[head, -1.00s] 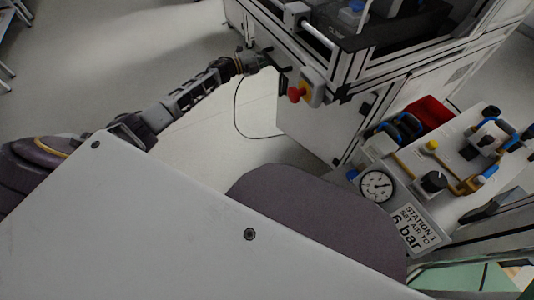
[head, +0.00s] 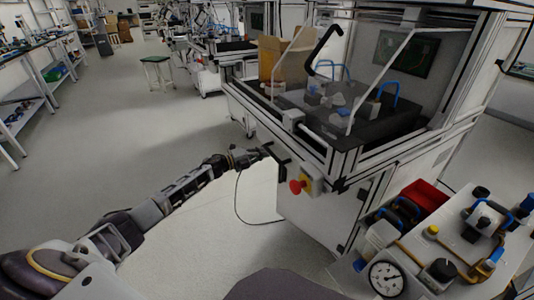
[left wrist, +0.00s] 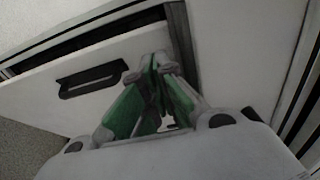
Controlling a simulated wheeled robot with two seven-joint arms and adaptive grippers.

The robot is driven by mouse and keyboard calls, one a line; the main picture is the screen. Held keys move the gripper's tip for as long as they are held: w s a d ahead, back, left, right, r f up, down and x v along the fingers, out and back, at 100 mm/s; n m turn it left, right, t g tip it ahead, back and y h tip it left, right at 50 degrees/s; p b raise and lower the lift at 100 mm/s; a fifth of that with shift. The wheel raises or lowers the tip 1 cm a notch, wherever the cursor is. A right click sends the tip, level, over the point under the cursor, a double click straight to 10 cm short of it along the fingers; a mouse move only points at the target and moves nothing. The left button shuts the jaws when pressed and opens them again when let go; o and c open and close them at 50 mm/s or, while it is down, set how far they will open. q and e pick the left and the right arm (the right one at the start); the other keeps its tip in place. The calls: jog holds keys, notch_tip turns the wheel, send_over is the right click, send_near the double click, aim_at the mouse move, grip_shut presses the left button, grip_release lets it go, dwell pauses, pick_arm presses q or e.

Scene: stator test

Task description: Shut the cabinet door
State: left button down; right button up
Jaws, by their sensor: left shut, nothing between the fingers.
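The cabinet is the white lower part of a framed test station. In the left wrist view its white door (left wrist: 55,98) carries a black bar handle (left wrist: 92,78), and a dark gap shows along the door's upper edge, so it looks ajar. My left gripper (left wrist: 158,60) has its green-padded fingers together and empty, to the right of the handle and close to the door's edge. Whether it touches the door I cannot tell. In the head view this gripper (head: 262,152) is at the cabinet's left front, and the door is mostly hidden. My right gripper is not in view.
A red emergency button (head: 297,187) juts from the cabinet corner close to my left gripper. A cable (head: 237,200) hangs below. A pneumatic panel with a gauge (head: 386,279) and a red bin (head: 428,195) stand at right. The floor (head: 110,160) at left is clear.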

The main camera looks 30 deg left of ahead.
pick_arm(q)
jog(key=s+a+p, duration=0.1)
jog(key=s+a, duration=0.3)
jog(key=a, duration=0.3)
jog(key=shift+a+p, duration=0.3)
jog(key=shift+p, duration=0.05)
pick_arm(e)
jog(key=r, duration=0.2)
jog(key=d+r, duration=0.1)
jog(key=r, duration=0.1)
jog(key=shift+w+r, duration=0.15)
pick_arm(q)
jog(key=shift+d, duration=0.1)
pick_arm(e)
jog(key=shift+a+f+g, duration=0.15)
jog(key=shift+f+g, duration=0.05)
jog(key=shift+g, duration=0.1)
